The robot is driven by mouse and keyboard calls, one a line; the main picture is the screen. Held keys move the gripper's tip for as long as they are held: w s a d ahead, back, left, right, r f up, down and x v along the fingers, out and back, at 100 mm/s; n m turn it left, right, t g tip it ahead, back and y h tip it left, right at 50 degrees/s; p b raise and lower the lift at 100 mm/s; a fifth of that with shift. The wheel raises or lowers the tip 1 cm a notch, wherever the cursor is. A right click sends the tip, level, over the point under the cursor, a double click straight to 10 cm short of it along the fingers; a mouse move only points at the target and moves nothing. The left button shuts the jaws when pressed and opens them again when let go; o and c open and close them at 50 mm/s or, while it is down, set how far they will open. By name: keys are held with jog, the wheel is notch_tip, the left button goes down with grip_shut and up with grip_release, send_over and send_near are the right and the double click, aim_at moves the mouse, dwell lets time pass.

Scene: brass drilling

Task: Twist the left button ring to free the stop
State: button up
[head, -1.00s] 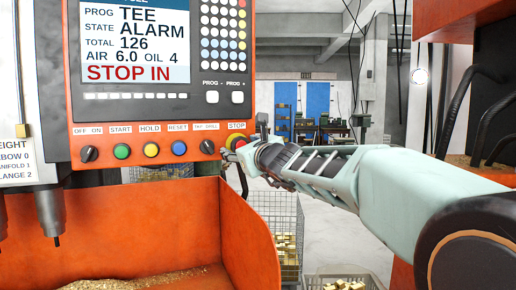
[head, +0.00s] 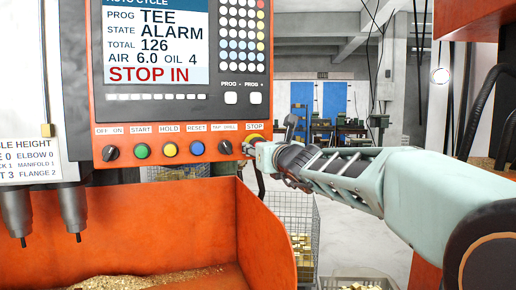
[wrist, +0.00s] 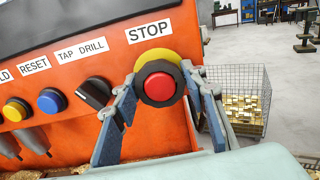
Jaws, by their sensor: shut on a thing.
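The red stop button (wrist: 160,86) sits in a dark ring (wrist: 176,72) on a yellow disc (wrist: 153,56), under the STOP label in the wrist view. My gripper (wrist: 160,80) has one finger on each side of the button and is shut on the ring. In the head view my gripper (head: 250,148) reaches the panel's lower right corner from the right and hides most of the button. The screen (head: 155,45) reads ALARM and STOP IN.
The orange control panel (head: 120,118) also carries a black TAP DRILL knob (wrist: 95,93), a blue RESET button (wrist: 52,101) and several others to the left. An orange tray wall (head: 265,220) stands below. A wire basket (wrist: 238,95) with brass parts stands to the right.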

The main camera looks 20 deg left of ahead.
jog(key=m, duration=0.5)
jog(key=o, duration=1)
jog(key=shift+c, duration=0.2)
jog(key=v, duration=0.9)
jog(key=shift+b, duration=0.3)
